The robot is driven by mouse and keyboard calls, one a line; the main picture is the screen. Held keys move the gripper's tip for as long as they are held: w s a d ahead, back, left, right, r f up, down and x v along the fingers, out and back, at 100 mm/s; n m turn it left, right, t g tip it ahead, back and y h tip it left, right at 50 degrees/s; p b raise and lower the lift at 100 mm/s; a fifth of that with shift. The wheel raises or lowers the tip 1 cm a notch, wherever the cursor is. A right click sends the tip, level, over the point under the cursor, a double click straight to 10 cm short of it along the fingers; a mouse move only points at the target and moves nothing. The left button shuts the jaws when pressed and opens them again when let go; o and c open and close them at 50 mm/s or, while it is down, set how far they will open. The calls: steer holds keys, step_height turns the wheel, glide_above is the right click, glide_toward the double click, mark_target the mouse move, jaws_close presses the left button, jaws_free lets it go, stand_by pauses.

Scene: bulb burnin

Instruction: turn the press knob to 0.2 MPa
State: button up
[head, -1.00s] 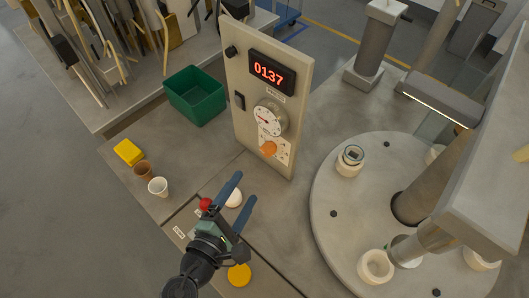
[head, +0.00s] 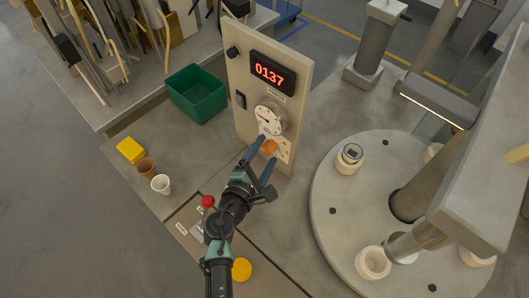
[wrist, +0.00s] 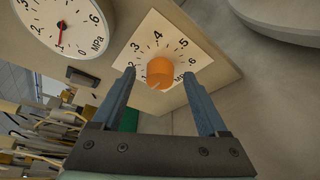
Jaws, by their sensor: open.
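The orange press knob (head: 270,147) sits low on the beige panel, on a white scale plate. In the wrist view the knob (wrist: 160,72) shows a pale mark at its lower left; marks .2 to .6 can be read around it, the lower part being partly hidden. The round pressure gauge (head: 269,118) is above the knob; in the wrist view its red needle (wrist: 61,36) points near .1. My gripper (head: 268,150) is open, its blue fingers pointing at the panel. In the wrist view the fingertips appear on either side of the knob; contact cannot be told.
The panel (head: 245,68) has a red display reading 0137. A round turntable (head: 330,180) with white sockets stands at the right. A green bin (head: 196,94), yellow block (head: 130,150) and two cups (head: 161,184) are at the left. A red button (head: 208,201) is beside my arm.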

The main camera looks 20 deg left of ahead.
steer(key=shift+c, duration=0.3)
jaws_close()
steer(key=shift+f+b, duration=0.1)
steer(key=shift+b, duration=0.2)
